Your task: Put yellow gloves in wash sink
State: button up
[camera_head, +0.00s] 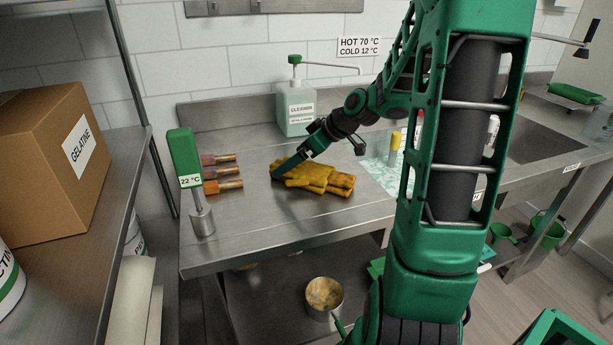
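The yellow gloves (325,176) lie in a folded pile on the steel counter (258,225), left of my arm. A sink basin (535,142) is set into the counter at the right, partly hidden behind my arm. I cannot see the bottom of the basin.
A cleaner pump bottle (296,108) stands behind the gloves. Brushes (222,186) and a green thermometer (185,160) are at the left. A patterned mat (378,172) with bottles, including a yellow-capped one (395,150), lies between gloves and sink.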

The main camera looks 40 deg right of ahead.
jog(key=shift+x, duration=2)
jog(key=shift+s, duration=0.1)
jog(key=shift+c, duration=0.6)
jog(key=c, duration=1.2)
jog(key=shift+r, duration=0.55)
jog(key=r, duration=0.3)
jog(key=shift+s+a+r, duration=0.2)
jog(key=shift+a+r, duration=0.1)
jog(key=shift+a, duration=0.1)
jog(key=s+a+r, duration=0.2)
jog(key=a, duration=0.1)
jog(key=s+a+r, duration=0.2)
jog(key=a, duration=0.1)
jog(key=s+a+r, duration=0.2)
jog(key=a, duration=0.1)
jog(key=shift+r, duration=0.15)
